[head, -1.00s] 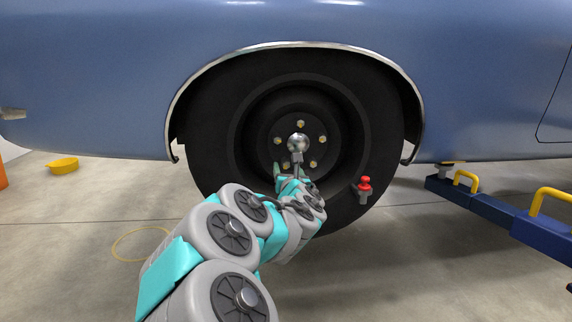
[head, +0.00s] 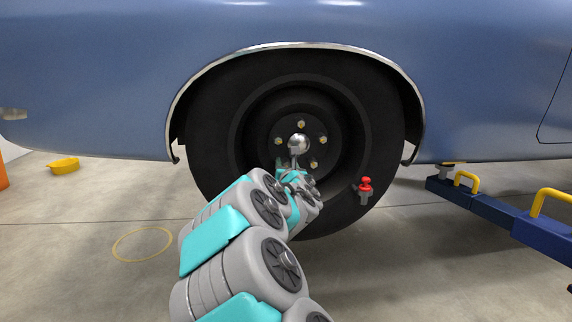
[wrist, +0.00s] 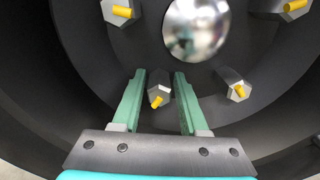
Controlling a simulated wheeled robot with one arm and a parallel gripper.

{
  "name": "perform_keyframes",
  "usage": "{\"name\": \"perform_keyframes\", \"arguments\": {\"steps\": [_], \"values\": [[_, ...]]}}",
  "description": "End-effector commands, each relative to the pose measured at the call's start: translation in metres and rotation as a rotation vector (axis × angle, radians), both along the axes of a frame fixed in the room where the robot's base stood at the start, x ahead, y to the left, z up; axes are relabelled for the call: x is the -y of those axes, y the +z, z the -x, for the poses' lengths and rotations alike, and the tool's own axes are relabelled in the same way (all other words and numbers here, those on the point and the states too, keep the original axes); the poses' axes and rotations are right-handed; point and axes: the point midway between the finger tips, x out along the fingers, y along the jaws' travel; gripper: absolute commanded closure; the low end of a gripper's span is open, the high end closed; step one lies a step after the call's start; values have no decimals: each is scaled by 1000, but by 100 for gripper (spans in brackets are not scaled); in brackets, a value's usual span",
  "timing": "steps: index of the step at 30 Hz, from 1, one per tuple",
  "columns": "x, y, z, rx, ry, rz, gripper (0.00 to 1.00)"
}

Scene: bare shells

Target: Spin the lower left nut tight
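The wheel's dark hub (head: 285,120) carries a shiny round centre cap (head: 299,143) with several nuts on yellow-tipped studs around it. In the wrist view the lower left nut (wrist: 159,93) sits between the two green fingers of my gripper (wrist: 161,82). The fingers are open, one on each side of the nut, with a small gap showing on both sides. The lower right nut (wrist: 234,86) is just outside the right finger. In the head view my arm hides the lower left nut and most of the gripper.
The black tyre (head: 210,130) sits under the blue car's wheel arch (head: 295,45). A red-topped fitting (head: 365,188) stands in front of the tyre at the right. A blue lift arm with yellow handles (head: 480,205) lies farther right.

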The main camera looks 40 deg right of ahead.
Motion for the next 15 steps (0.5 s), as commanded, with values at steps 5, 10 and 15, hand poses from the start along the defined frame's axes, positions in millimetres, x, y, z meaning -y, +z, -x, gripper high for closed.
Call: {"name": "perform_keyframes", "arguments": {"steps": [5,10,15], "values": [[0,0,0,0,0,0,78],[0,0,0,0,0,0,98],[0,0,0,0,0,0,100]]}}
